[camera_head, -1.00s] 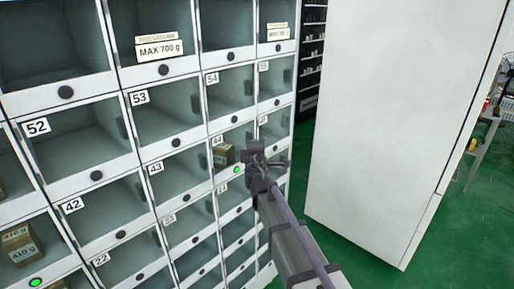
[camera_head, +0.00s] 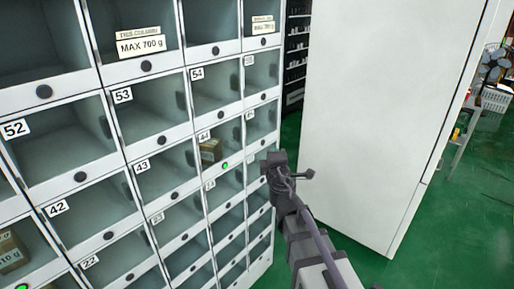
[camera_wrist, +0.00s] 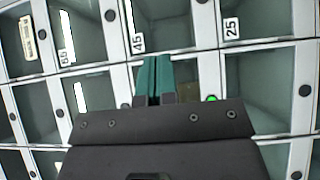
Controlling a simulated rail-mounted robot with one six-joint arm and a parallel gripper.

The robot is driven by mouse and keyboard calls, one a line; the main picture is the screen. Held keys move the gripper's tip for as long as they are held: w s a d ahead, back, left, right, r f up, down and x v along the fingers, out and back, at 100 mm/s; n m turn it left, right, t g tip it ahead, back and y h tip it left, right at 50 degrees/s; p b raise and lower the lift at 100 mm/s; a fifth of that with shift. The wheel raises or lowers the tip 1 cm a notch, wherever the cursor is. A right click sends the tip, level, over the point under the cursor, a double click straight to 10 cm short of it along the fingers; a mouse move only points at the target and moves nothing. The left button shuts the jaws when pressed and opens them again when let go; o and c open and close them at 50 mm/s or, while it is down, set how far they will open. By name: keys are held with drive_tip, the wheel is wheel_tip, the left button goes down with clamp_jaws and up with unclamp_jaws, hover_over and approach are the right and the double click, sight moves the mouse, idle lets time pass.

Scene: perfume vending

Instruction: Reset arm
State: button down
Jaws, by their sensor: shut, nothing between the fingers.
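My gripper shows in the wrist view (camera_wrist: 153,80), its two green fingers shut together with nothing between them. In the head view my arm reaches up from the lower right, and its dark end is in front of the right edge of the locker wall; the fingers cannot be made out there. The locker wall (camera_head: 160,71) has open-fronted numbered compartments. A brown box (camera_head: 210,150) sits in compartment 44, beside a lit green light (camera_head: 225,166). My arm's end is to the right of that compartment and apart from the box.
Another brown box (camera_head: 12,255) is in a compartment at the lower left, with a green light below it. A tall white cabinet (camera_head: 385,120) stands to the right of my arm. Green floor (camera_head: 470,215) is open at the far right, near a table with a fan (camera_head: 493,64).

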drive_tip(key=s+d+f+m+g+h, duration=0.8)
drive_tip(key=d+m, duration=0.4)
drive_tip(key=m, duration=0.1)
drive_tip(key=s+a+f+m+g+y, duration=0.2)
drive_tip(key=s+f+g+y, duration=0.1)
drive_tip(key=s, duration=0.5)
drive_tip(key=s+a+f+m+g+y, duration=0.1)
drive_tip(key=s+f+m+g+y, duration=0.2)
drive_tip(key=s+f+g, duration=0.3)
drive_tip(key=shift+s+a+f+g+y, duration=0.15)
drive_tip(key=shift+s+a+g+y, duration=0.3)
drive_tip(key=shift+s+y, duration=0.45)
drive_tip(key=shift+s, duration=0.15)
